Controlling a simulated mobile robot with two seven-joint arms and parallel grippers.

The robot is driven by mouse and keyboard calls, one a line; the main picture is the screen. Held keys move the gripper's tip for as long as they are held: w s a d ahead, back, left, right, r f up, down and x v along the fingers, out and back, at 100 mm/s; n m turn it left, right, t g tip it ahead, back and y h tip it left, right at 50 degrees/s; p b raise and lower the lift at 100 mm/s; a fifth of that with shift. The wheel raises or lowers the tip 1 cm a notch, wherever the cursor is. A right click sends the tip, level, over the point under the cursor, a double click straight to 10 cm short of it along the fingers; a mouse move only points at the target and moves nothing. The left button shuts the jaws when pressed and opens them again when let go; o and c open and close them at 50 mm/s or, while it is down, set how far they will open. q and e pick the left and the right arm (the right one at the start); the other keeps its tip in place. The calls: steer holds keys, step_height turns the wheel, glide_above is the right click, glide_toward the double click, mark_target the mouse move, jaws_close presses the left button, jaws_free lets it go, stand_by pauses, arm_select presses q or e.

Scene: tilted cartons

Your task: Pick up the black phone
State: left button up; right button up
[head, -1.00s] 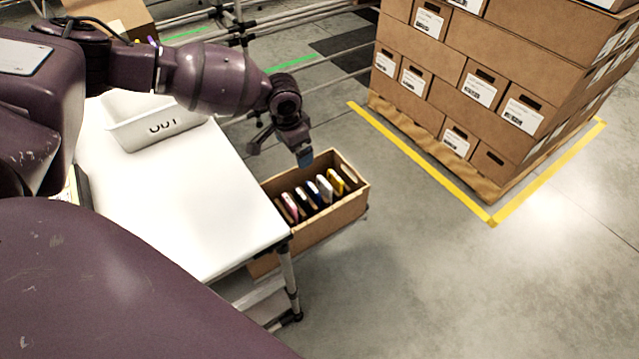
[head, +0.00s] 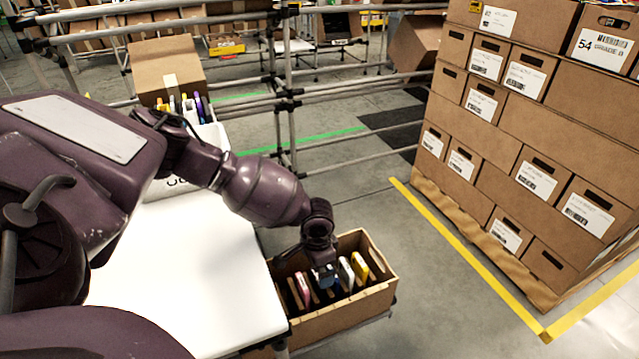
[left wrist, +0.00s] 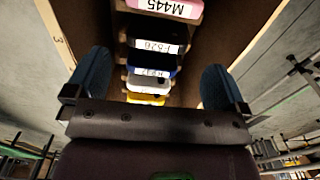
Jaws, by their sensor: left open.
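A brown carton (head: 345,314) beside the white table holds a row of upright phones. In the left wrist view, a black phone (left wrist: 148,32) with a white label stands between a pink phone (left wrist: 165,8) marked M445 and a blue-edged phone (left wrist: 150,71). A white phone (left wrist: 148,86) and a yellow phone (left wrist: 146,100) follow in the row. In the head view, my left gripper (head: 325,276) is over the carton and hides part of the row, so the black phone is hard to pick out. Its blue-tipped fingers (left wrist: 155,84) are apart, with nothing gripped. My right gripper is out of view.
The white table (head: 185,265) has clear space. A white tray (head: 175,184) stands at its back, partly behind my left arm. Stacked cartons (head: 520,130) stand on the right, inside yellow floor tape. Metal rails (head: 290,90) run behind.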

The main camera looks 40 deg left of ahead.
mark_target(316, 278)
arm_select(q)
steer(key=f, duration=0.1)
steer(key=f+b, duration=0.1)
steer(key=f, duration=0.2)
steer(key=shift+s+d, duration=0.15)
steer(key=shift+s, duration=0.2)
steer(key=shift+w+f+b, duration=0.1)
steer(key=shift+f+b, duration=0.3)
steer(key=shift+f, duration=0.05)
steer(key=shift+w+r, duration=0.1)
steer(key=shift+r, duration=0.05)
steer(key=c, duration=0.7)
steer(key=shift+c, duration=0.6)
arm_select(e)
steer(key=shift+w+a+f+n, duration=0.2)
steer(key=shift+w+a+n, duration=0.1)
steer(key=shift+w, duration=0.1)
